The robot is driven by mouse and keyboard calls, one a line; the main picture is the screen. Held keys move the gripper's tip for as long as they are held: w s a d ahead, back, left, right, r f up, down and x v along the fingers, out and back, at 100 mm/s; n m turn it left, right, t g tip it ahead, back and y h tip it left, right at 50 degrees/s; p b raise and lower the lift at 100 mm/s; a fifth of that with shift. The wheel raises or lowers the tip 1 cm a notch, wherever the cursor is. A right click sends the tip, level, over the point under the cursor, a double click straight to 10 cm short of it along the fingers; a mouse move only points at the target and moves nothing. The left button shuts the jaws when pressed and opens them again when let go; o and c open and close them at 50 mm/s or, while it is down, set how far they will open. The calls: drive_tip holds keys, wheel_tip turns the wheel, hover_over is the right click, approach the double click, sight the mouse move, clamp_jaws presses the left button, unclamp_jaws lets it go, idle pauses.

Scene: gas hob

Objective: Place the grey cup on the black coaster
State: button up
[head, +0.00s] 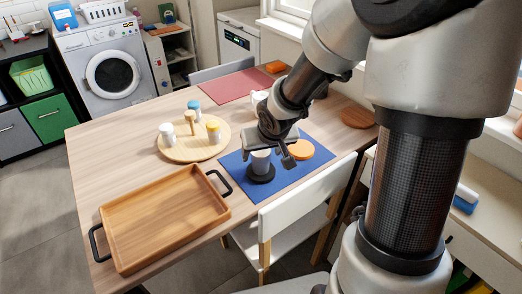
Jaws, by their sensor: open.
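The grey cup (261,162) stands upright and appears to rest on the black coaster (260,175), which lies on the blue mat (233,168). My gripper (268,155) is open right at the cup, with its fingers around or just above the cup's top. The gripper covers the cup's upper part. Whether a finger touches the cup cannot be told.
An orange coaster (301,149) lies right of the cup. A round wooden board (172,151) with several small jars stands to the left. A wooden tray (160,220) with black handles is at the front left. A white chair (295,215) stands at the table's near edge.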

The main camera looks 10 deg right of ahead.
drive_tip(key=p+v, duration=0.5)
drive_tip(key=v, duration=0.4)
drive_tip(key=shift+p, duration=0.35)
